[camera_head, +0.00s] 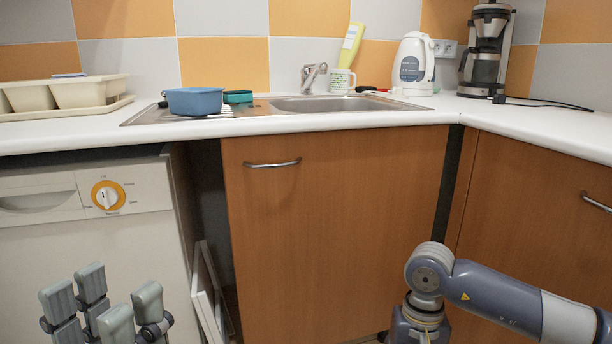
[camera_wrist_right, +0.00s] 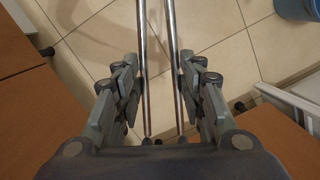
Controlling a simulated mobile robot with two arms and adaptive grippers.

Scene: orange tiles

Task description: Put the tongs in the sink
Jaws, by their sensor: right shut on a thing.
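The sink (camera_head: 345,104) is a steel basin set in the white counter, with a tap (camera_head: 313,76) behind it. In the right wrist view, my right gripper (camera_wrist_right: 160,85) is shut on the tongs (camera_wrist_right: 146,60), two long thin metal arms pointing away from the palm over the floor. In the head view the right arm is at the lower right; its gripper and the tongs are out of frame. My left gripper (camera_head: 105,305) is at the lower left in front of the white appliance, its fingers apart with nothing between them.
A blue tub (camera_head: 193,101) and a green sponge (camera_head: 238,97) are on the drainboard left of the basin. A mug (camera_head: 341,81), yellow bottle (camera_head: 350,45), white kettle (camera_head: 413,65) and coffee maker (camera_head: 487,50) stand behind and right. A wooden cabinet (camera_head: 330,230) is below.

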